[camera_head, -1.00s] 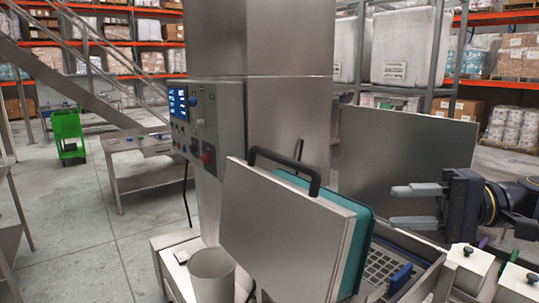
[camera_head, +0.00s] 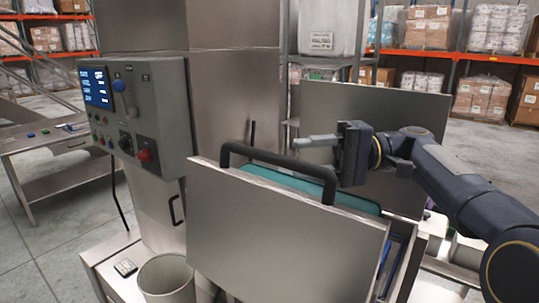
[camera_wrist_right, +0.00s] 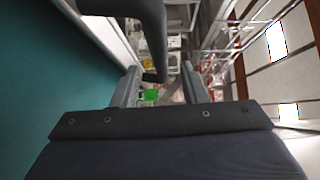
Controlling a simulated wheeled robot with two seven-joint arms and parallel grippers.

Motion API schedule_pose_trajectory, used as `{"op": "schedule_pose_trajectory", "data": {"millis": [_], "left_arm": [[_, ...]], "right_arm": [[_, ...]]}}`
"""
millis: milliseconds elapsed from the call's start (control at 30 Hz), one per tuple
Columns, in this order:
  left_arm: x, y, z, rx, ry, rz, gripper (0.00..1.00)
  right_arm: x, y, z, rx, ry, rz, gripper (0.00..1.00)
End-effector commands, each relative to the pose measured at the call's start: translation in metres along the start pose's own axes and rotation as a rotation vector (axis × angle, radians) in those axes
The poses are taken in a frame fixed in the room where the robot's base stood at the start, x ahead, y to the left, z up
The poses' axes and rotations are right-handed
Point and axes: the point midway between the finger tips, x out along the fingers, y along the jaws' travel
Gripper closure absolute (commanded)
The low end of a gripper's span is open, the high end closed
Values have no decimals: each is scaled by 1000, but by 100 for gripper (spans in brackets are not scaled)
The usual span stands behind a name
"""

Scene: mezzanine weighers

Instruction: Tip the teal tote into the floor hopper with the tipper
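The teal tote (camera_head: 290,182) stands in the steel tipper, mostly hidden behind the front panel (camera_head: 280,230); only its upper edge shows. A teal surface, which looks like the tote, fills the left of the right wrist view (camera_wrist_right: 45,90). A black bar handle (camera_head: 275,160) rises from the panel's top edge. My right gripper (camera_head: 315,142) is just behind and above the handle. The right wrist view shows its fingers (camera_wrist_right: 160,88) apart with the black handle near them; I see nothing clamped. My left gripper is not in view. The floor hopper cannot be made out.
A control box (camera_head: 135,115) with a blue screen, knobs and a red button is on the steel column at left. A second steel panel (camera_head: 370,140) stands behind the tote. A grey bin (camera_head: 167,275) is front left. A steel table (camera_head: 50,160) stands further left.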

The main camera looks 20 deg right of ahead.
Motion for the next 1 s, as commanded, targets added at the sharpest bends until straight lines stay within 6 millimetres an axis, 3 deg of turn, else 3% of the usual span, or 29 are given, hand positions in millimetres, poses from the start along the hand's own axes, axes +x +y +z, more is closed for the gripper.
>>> {"op": "schedule_pose_trajectory", "data": {"millis": [300, 667, 1000], "left_arm": [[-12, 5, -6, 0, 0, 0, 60], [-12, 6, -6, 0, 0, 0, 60], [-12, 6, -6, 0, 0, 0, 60]], "right_arm": [[48, -2, 1, -1, -3, 0, 60], [56, 0, 0, -1, 0, 1, 60], [56, 0, 0, -1, 0, 1, 100]]}}
